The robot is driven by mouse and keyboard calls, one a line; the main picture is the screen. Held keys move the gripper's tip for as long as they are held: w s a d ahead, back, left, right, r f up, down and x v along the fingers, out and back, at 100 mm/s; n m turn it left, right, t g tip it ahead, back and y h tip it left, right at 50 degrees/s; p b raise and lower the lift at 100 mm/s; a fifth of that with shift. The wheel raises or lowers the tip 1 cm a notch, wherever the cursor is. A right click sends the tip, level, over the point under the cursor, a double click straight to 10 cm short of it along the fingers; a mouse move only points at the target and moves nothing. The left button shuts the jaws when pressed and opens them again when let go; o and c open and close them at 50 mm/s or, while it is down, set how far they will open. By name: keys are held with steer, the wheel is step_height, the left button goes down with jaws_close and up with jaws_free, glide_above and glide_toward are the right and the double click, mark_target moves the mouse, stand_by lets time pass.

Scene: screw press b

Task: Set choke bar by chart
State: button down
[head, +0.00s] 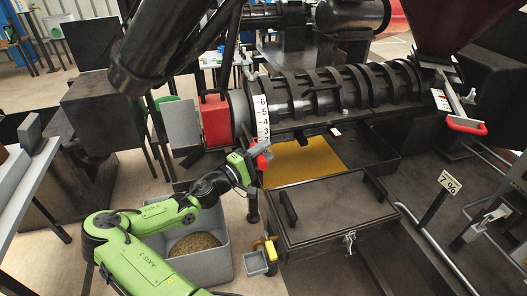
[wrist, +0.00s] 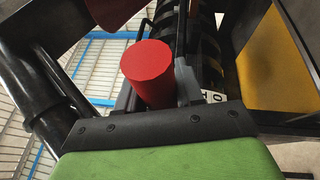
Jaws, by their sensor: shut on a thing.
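The choke bar's red knob (head: 263,162) is at the lower end of the white number scale (head: 262,105) on the press's left end. In the wrist view the knob is a red cylinder (wrist: 147,72) between the fingers. My gripper (head: 252,155) is shut on it; the fingers (wrist: 155,95) show on either side. The scale reads 6 down to about 2 in the head view, and its lower digits are hidden by my gripper. In the wrist view a small piece of scale (wrist: 215,97) shows beside the right finger. A sign reading 7 % (head: 450,184) stands at the right.
The ribbed press barrel (head: 330,95) runs right toward a dark red hopper (head: 455,25). A second red handle (head: 467,126) sits below the hopper. A red box (head: 215,120) stands left of the scale. A grey bin of grain (head: 215,265) is below my arm.

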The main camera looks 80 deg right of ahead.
step_height(320, 180, up, 2)
steer(key=shift+w+d+r+n+t+p, duration=0.15)
steer(key=shift+n+p, duration=0.1)
steer(key=shift+p, duration=0.25)
steer(key=shift+s+r+n+t+p, duration=0.15)
steer(key=shift+n+p, duration=0.1)
steer(key=shift+p, duration=0.25)
steer(key=shift+w+f, duration=0.1)
steer(key=shift+f, duration=0.05)
steer(key=c, duration=0.8)
jaws_free()
steer(key=b+v, duration=0.1)
steer(key=v, duration=1.4)
steer(key=shift+w+a, duration=0.25)
steer(key=shift+a, duration=0.1)
steer(key=shift+f, duration=0.15)
